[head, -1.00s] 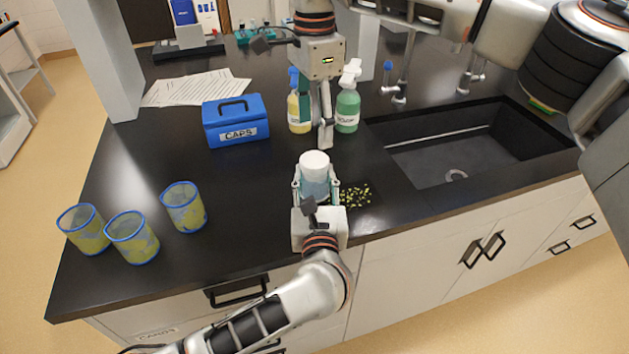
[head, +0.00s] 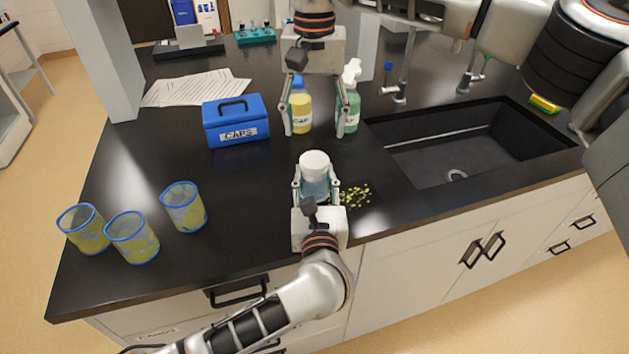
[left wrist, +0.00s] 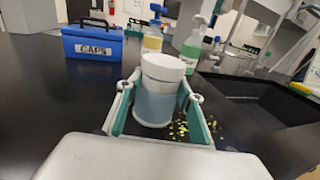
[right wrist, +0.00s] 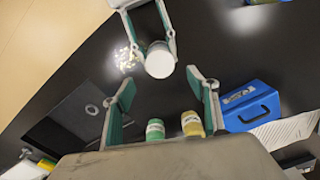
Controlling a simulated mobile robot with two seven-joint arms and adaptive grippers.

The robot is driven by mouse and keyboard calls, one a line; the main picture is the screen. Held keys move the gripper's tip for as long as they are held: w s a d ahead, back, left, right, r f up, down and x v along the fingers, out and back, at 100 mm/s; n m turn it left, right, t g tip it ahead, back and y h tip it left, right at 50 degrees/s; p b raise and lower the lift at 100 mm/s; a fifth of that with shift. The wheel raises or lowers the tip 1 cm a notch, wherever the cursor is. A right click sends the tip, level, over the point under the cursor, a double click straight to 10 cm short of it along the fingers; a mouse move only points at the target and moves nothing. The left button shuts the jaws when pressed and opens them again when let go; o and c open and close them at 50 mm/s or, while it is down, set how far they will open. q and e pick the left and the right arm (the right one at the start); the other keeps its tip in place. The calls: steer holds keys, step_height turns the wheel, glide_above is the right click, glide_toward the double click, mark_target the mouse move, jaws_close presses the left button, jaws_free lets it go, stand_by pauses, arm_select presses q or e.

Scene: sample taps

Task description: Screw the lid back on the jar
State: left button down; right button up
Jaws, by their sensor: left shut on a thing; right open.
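The jar (head: 315,188) stands on the dark counter near its front edge, with the white lid (head: 314,162) sitting on its top. In the left wrist view the jar (left wrist: 155,105) is a pale blue-grey body and the lid (left wrist: 163,68) looks level; I cannot tell whether it is threaded. My left gripper (head: 315,190) is shut around the jar's body from the front. My right gripper (head: 316,132) is open and empty, pointing down behind and above the jar. In the right wrist view the lid (right wrist: 160,62) lies beyond the open fingers (right wrist: 160,90).
A blue CAPS box (head: 236,122) stands behind left. A yellow bottle (head: 300,108) and a green spray bottle (head: 349,105) stand behind the jar. Yellow-green bits (head: 355,194) lie right of it. The sink (head: 470,150) is at right; several mesh cups (head: 184,207) stand at left.

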mark_target(315, 159)
steer(key=shift+f, duration=4)
steer(key=c, duration=1.2)
steer(key=shift+c, duration=0.3)
